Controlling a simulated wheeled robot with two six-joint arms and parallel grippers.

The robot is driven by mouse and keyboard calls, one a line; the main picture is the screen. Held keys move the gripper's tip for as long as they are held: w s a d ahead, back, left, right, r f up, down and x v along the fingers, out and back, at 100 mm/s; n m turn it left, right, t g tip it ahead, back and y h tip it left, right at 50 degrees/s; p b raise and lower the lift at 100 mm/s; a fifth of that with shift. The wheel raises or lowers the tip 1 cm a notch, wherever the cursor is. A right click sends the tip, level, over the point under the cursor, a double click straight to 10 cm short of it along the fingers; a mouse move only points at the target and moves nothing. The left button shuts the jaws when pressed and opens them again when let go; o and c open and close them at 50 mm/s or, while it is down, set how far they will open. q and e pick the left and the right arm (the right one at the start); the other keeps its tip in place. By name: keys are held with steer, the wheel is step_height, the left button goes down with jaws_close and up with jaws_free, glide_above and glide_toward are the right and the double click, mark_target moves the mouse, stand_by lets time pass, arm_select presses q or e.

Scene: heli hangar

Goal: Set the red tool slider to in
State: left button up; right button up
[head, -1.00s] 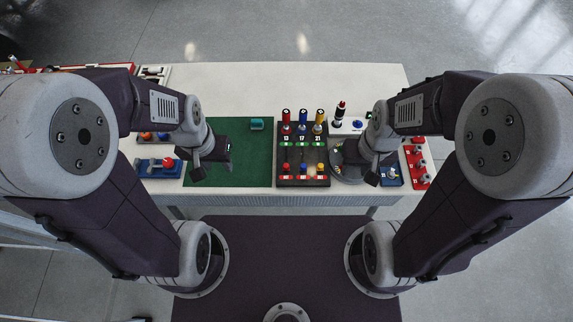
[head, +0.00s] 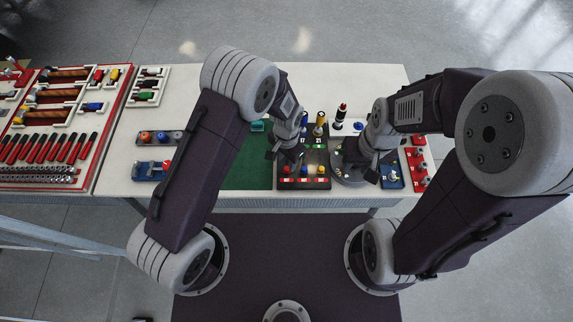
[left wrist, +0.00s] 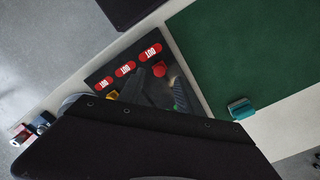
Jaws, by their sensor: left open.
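The red slider's knob (head: 286,169) is at the front left of a dark board (head: 304,187), above a red label. In the left wrist view the red knob (left wrist: 159,72) sits beside a label reading OUT (left wrist: 153,51). A blue knob (head: 302,168) and a yellow knob (head: 319,169) stand to its right in the head view, also with red labels. My left gripper (head: 286,156) is open and empty over the board's left side, just behind the red knob. It hides part of the red track. My right gripper (head: 360,174) is over the round grey plate; its jaws are unclear.
A green mat (head: 245,176) lies left of the board, with a teal block (head: 257,126) on it. A blue tray (head: 386,183) and a red panel (head: 417,178) are to the right. Upright blue and yellow-capped tools stand at the board's back, close to my left arm.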

mark_target(287, 168)
arm_select(q)
steer(key=shift+f, duration=2.2)
jaws_close()
